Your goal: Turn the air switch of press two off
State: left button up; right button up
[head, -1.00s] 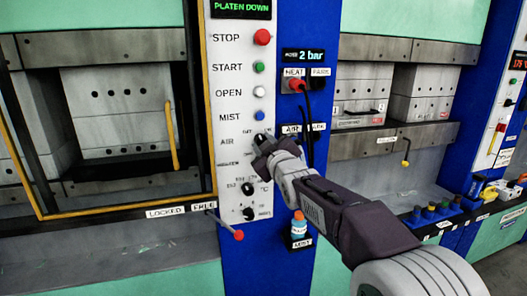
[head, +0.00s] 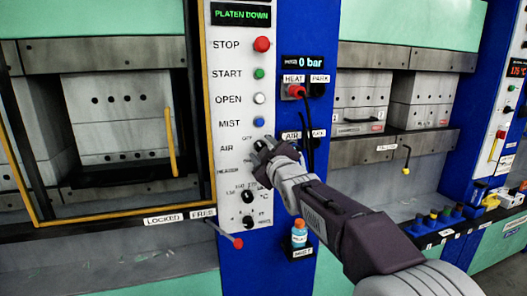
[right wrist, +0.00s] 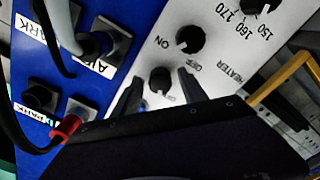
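The air switch is a black knob on the white panel (head: 235,90), beside the AIR label, mostly hidden by my right gripper (head: 262,152) in the head view. In the right wrist view the air knob (right wrist: 160,81) sits between the two fingers of my right gripper (right wrist: 160,88). The fingers are apart, with a gap showing on each side of the knob. The pressure display (head: 303,62) above the HEAT socket reads 0 bar. My left gripper is not in view.
A heater knob (right wrist: 190,40) is close to the fingers. Stop (head: 261,44), start, open and mist buttons are above. A red-tipped lever (head: 237,242) and a mist bottle (head: 299,232) are below. A red plug with a black cable (head: 296,91) is to the right.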

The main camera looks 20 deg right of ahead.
jog(key=s, duration=0.9)
jog(key=shift+d+b, duration=0.15)
jog(key=shift+b, duration=0.3)
jog(key=s+f+m+g, duration=0.2)
jog(key=f+g, duration=0.2)
jog(key=f, duration=1)
jog(key=s+f+m+g, duration=0.15)
jog(key=f+g, duration=0.25)
jog(key=f, duration=1.1)
jog(key=s+f+m+g, duration=0.3)
jog(key=s+f+g, duration=0.3)
jog(key=s, duration=0.4)
jog(key=s+f+m+g, duration=0.3)
jog(key=s+f, duration=0.5)
jog(key=s, duration=0.2)
notch_tip(320, 180, up, 14)
jog(key=p, duration=1.3)
jog(key=shift+f, duration=0.25)
